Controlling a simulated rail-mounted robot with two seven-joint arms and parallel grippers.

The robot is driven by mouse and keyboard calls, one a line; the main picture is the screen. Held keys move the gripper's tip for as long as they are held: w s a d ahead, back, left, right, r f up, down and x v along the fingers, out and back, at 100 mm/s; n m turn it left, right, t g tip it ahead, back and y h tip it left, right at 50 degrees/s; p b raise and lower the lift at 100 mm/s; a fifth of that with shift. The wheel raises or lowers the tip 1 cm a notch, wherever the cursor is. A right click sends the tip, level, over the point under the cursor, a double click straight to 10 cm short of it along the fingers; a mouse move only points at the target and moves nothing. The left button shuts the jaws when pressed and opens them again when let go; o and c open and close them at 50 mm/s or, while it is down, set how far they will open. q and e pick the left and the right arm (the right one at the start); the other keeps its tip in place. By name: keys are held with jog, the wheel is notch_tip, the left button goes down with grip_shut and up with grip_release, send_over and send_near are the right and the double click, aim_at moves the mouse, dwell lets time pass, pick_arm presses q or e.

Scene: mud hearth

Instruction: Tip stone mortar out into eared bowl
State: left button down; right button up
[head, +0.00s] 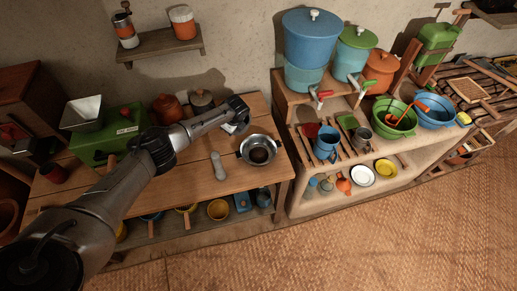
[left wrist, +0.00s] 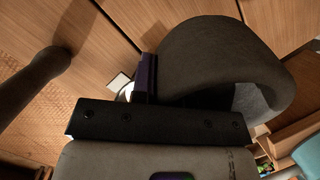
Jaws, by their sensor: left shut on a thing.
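The stone mortar (left wrist: 220,62) is a thick-walled, dark grey-brown vessel in the left wrist view. It is tipped, with its mouth toward the lower right; its inside is mostly hidden. My left gripper (left wrist: 148,78) is shut on its wall. In the head view my left gripper (head: 238,112) is over the back right of the wooden table, and the mortar is hard to make out there. The eared bowl (head: 258,151), metal with small side ears, stands upright just in front and to the right of the gripper. Dark brown matter lies in it. My right gripper is out of view.
A grey pestle (head: 218,166) lies on the table (head: 175,200) left of the bowl. A green box with a metal hopper (head: 85,113) and lidded pots (head: 167,108) stand farther left and back. A clay shelf (head: 310,195) with crockery stands to the right.

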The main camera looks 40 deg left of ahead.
pick_arm(q)
jog(key=f+h+b, duration=0.1)
jog(key=a+f+b, duration=0.1)
jog(key=shift+w+h+b, duration=0.15)
jog(key=shift+h+b, duration=0.15)
jog(key=shift+h, duration=0.1)
jog(key=shift+a+h+b, duration=0.4)
jog(key=shift+h+b, duration=0.1)
jog(key=shift+b, duration=0.35)
jog(key=shift+h+b, duration=0.3)
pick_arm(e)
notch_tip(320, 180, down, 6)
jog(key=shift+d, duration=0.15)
pick_arm(q)
jog(key=shift+a, duration=0.1)
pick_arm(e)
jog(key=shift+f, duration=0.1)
